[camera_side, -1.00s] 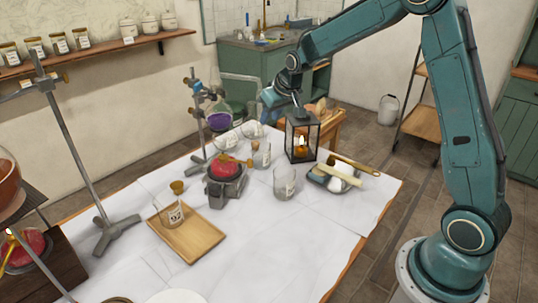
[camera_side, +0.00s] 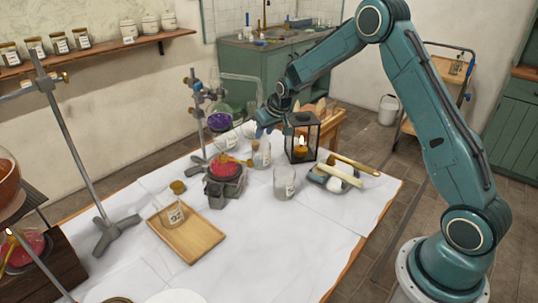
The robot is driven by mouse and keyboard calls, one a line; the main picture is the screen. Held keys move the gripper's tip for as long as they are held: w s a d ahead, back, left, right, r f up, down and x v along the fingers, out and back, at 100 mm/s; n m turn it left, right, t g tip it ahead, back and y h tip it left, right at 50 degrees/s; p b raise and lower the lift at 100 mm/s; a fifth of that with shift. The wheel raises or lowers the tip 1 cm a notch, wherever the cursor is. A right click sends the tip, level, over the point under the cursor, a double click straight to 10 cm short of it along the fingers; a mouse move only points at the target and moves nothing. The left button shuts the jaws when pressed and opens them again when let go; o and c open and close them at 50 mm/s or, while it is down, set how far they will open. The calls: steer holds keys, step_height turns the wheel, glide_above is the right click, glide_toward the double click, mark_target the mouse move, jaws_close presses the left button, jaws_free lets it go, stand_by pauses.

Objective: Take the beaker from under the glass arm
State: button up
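A clear glass beaker (camera_side: 249,129) stands at the back of the white-covered table, beneath the glass arm (camera_side: 240,77) that reaches right from a flask of purple liquid (camera_side: 219,121) on a stand. The beaker is small and faint here, and partly crowded by my gripper. My gripper (camera_side: 264,128) points down just right of the beaker, above and behind a corked bottle (camera_side: 261,156). Its fingers are too small and overlapped to show whether they are open or touching glass.
A lantern with a lit candle (camera_side: 301,152) stands close to the right of my gripper. Another beaker (camera_side: 284,184), a burner with a red vessel (camera_side: 224,178) and a dish with tools (camera_side: 334,180) stand nearer. A wooden tray (camera_side: 200,240) holds a labelled beaker (camera_side: 174,213). The table's front middle is clear.

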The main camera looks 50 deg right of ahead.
mark_target(254, 149)
steer(key=shift+x, duration=2.95)
steer(key=shift+x, duration=2.55)
steer(key=shift+w, duration=0.1)
steer(key=shift+r, duration=0.1)
jaws_close()
